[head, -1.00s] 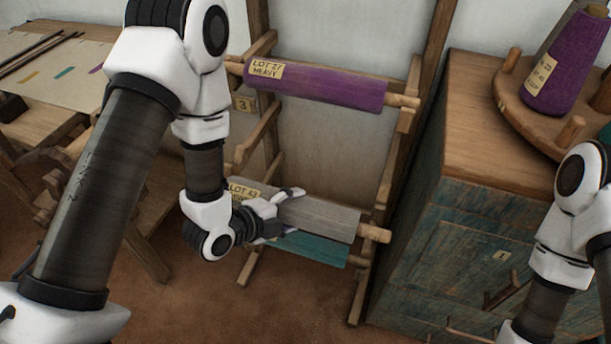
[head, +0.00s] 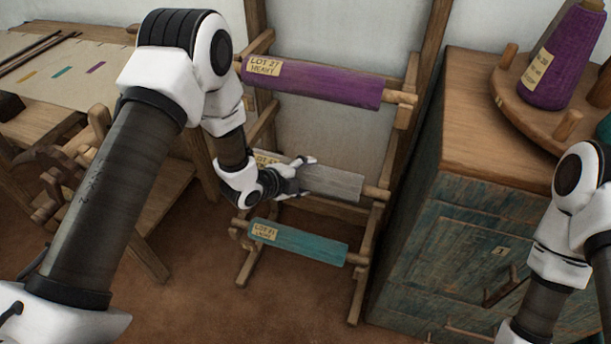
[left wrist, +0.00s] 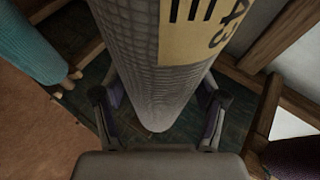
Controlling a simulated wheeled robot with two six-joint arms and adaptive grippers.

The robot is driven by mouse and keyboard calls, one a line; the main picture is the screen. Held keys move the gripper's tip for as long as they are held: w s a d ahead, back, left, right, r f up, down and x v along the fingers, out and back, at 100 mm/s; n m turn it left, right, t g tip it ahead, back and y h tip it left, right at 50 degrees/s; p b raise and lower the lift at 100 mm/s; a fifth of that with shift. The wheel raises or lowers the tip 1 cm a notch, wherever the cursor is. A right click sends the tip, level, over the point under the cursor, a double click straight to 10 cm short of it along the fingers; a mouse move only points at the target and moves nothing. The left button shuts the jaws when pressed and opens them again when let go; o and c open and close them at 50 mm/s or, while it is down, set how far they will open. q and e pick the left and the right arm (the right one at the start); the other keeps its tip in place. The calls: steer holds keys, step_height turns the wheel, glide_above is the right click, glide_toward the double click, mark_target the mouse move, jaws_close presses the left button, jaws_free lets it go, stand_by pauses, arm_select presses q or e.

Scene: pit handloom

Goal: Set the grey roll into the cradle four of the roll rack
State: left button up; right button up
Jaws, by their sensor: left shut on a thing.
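The grey roll (head: 338,184) lies nearly level across the roll rack (head: 434,62), between a purple roll above and a teal roll below. My left gripper (head: 304,177) is shut around its barrel, with the arm hiding part of its left end. In the left wrist view the grey roll (left wrist: 155,70) runs between the two fingers, its paper label showing at the top. The roll's right wooden end is close to the rack's right upright; I cannot tell whether it touches. No cradle number four is readable. My right gripper is out of view.
The purple roll (head: 315,86) and the teal roll (head: 298,242) rest on the rack. A blue-green cabinet (head: 480,120) stands close at right, bearing a round wooden stand with a purple cone (head: 566,60). A wooden loom is at left. The floor before the rack is clear.

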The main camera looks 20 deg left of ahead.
arm_select(q)
steer(key=o, duration=1.8)
steer(key=shift+c, duration=0.2)
steer(key=p+v, duration=0.1)
steer(key=v, duration=1)
steer(key=s+a+f+n+g+y, duration=0.1)
steer(key=s+f+n+g+y, duration=0.1)
steer(key=s+f+n, duration=0.4)
steer(key=s+a+f+n+g+y, duration=0.1)
steer(key=s+f+n+g, duration=0.4)
steer(key=s+n, duration=0.3)
steer(key=s+a+f+n+g+y, duration=0.1)
steer(key=s+f+n+g+y, duration=0.1)
steer(key=s+f+n, duration=0.5)
steer(key=s+g, duration=0.1)
steer(key=s, duration=0.5)
steer(key=shift+g+y, duration=0.3)
